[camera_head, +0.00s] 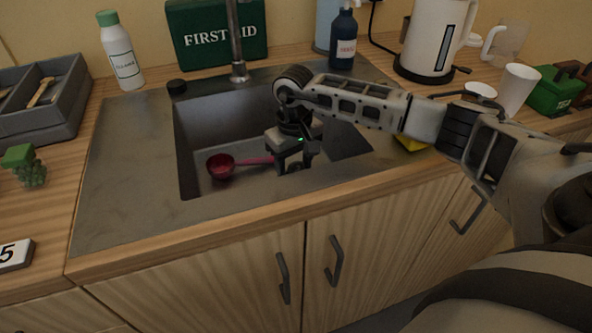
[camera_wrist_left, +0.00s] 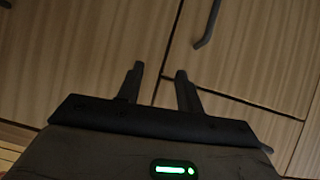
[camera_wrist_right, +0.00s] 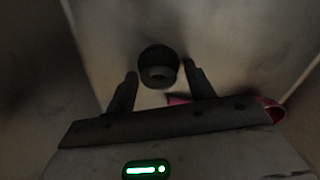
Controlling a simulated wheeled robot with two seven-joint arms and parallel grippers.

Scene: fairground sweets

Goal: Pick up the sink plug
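A dark round piece (camera_wrist_right: 158,66) shows in the right wrist view on the sink floor, just beyond my right fingertips; I cannot tell whether it is the plug or the drain opening. My right gripper (camera_wrist_right: 160,76) is open and empty. In the head view it reaches down into the steel sink (camera_head: 225,115) and hides the floor beneath it. A small black round stopper-like piece (camera_head: 176,87) sits on the sink's back left rim. My left gripper (camera_wrist_left: 159,74) is open and empty in front of the cabinet doors, outside the head view.
A dark pink scoop (camera_head: 221,167) lies in the sink, its handle reaching towards my right gripper. The tap (camera_head: 238,70) stands behind. A yellow item (camera_head: 410,143) is partly behind my right arm. A kettle (camera_head: 432,45), mug (camera_head: 517,88) and bottles line the back.

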